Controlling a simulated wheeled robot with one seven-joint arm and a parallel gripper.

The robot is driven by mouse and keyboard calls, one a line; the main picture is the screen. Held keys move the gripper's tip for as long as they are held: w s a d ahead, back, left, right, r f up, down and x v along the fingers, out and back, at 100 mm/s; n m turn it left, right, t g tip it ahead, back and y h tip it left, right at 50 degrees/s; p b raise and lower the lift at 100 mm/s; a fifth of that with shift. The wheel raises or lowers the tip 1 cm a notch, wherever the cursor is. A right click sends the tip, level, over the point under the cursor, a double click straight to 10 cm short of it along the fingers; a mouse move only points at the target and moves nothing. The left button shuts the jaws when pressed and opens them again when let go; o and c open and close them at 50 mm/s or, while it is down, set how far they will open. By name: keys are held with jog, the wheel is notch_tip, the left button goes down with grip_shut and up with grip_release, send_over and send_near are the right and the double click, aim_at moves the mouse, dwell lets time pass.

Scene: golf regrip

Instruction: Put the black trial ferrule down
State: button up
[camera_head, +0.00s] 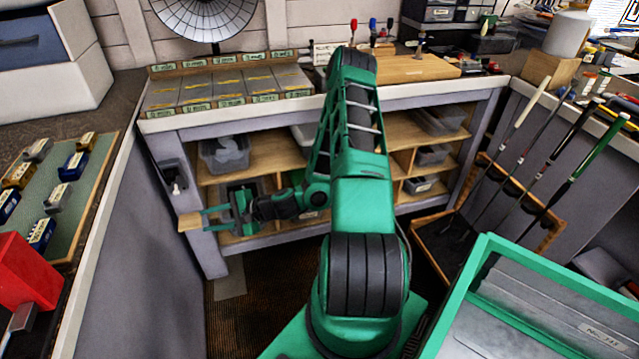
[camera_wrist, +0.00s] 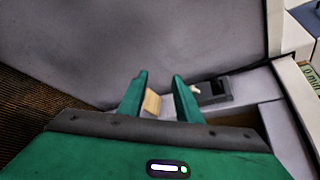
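My gripper (camera_head: 203,220) is low in front of the left leg of the workbench, its fingers pointing left. In the wrist view my gripper (camera_wrist: 160,90) has its two green fingers apart. A small tan block (camera_head: 189,222) shows at the fingertips. In the wrist view this tan block (camera_wrist: 152,102) lies close to the left finger, with a gap to the right one; I cannot tell whether it touches. I cannot make out a black ferrule in either view.
The workbench (camera_head: 420,92) has shelves with grey bins (camera_head: 225,155). A dark box (camera_head: 174,178) is fixed on its left leg. The left counter carries a green mat (camera_head: 85,180) with small labelled boxes. Clubs (camera_head: 520,125) stand in a wooden rack at right.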

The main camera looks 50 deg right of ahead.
jog(key=s+d+r+n+g+h, duration=0.2)
jog(key=s+d+r+n+g, duration=0.1)
jog(key=s+r, duration=0.6)
jog(key=s+d+r+n+g+h, duration=0.3)
jog(key=s+r, duration=0.6)
jog(key=s, duration=0.5)
jog(key=s+d+r+n+g+h, duration=0.2)
jog(key=s+r+n+g, duration=0.3)
jog(key=s+r, duration=0.4)
jog(key=s+d+n, duration=0.1)
jog(key=s, duration=0.2)
jog(key=shift+r+n+h, duration=0.3)
jog(key=shift+d, duration=0.1)
